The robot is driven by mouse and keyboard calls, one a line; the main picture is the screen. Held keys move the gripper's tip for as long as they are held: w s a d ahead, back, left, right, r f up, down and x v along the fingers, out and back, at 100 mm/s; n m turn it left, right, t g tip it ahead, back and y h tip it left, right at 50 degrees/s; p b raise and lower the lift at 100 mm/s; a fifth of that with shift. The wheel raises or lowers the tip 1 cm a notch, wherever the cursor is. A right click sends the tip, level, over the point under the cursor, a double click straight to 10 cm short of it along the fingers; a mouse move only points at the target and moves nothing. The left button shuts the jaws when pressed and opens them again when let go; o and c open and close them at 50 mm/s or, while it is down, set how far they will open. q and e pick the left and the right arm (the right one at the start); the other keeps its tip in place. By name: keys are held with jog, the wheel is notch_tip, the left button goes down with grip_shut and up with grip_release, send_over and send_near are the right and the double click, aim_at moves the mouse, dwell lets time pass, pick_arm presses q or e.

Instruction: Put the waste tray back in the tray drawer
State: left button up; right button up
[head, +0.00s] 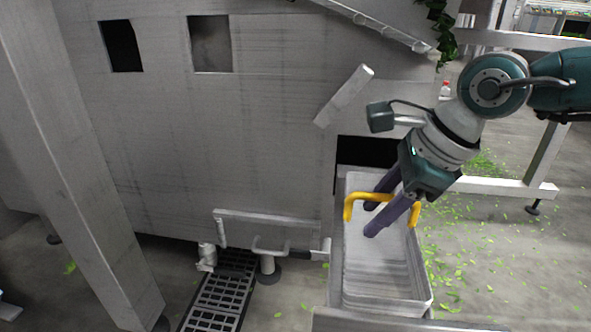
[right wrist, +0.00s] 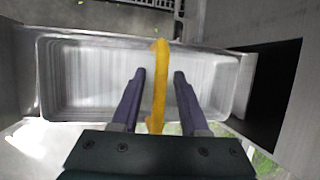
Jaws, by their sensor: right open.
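The waste tray (head: 390,284) is a pale grey metal bin with a yellow handle (head: 360,196) arched across it. It stands outside the machine, its far end by a dark opening (head: 368,152) in the machine's wall. In the right wrist view the tray (right wrist: 85,80) looks empty and the opening (right wrist: 272,95) is at its right end. My right gripper (head: 371,218) is over the tray, open. In the right wrist view its fingers lie either side of the yellow handle (right wrist: 160,55); I cannot tell whether they touch it. My left gripper is out of view.
A grey bar (head: 370,322) runs along the tray's near end. A floor drain grate (head: 215,295) and a low pipe frame (head: 265,222) are left of it. A slanted post (head: 80,150) stands at far left. Green leaf scraps (head: 455,265) litter the floor to the right.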

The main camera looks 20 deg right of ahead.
jog(key=shift+r, duration=0.2)
jog(key=p+v, duration=0.7)
jog(key=v, duration=0.4)
jog(key=shift+s+r, duration=0.2)
jog(key=shift+r, duration=0.2)
